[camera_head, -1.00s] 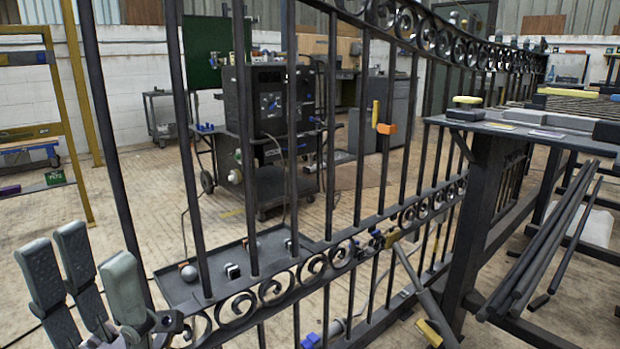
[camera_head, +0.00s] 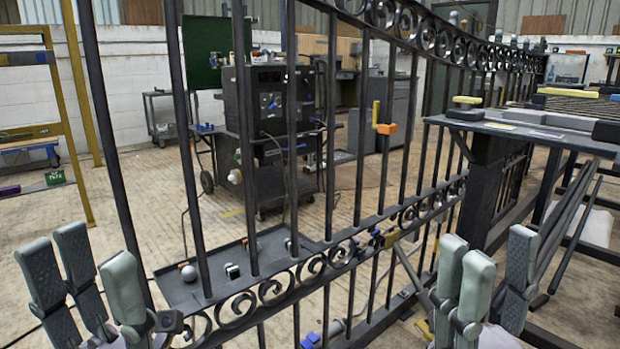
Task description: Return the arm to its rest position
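My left gripper (camera_head: 88,250) is in the lower left corner of the head view. Its grey fingers point up and stand apart, with nothing seen between them. My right gripper (camera_head: 498,250) is at the lower right, fingers up and spread, with nothing seen between them. It shows in front of the gate's lower right part and the dark bars. The black scroll gate (camera_head: 275,290) crosses the middle of the view, with upright bars and two bands of scrolls. I cannot tell whether either gripper touches the gate.
A workbench (camera_head: 490,150) with a yellow-topped block (camera_head: 466,108) stands at the right. Long dark bars (camera_head: 560,225) lean beside it. Behind the gate are a dark tray (camera_head: 185,292) and a wheeled machine cart (camera_head: 275,185). Open floor lies between the cart and the yellow frame.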

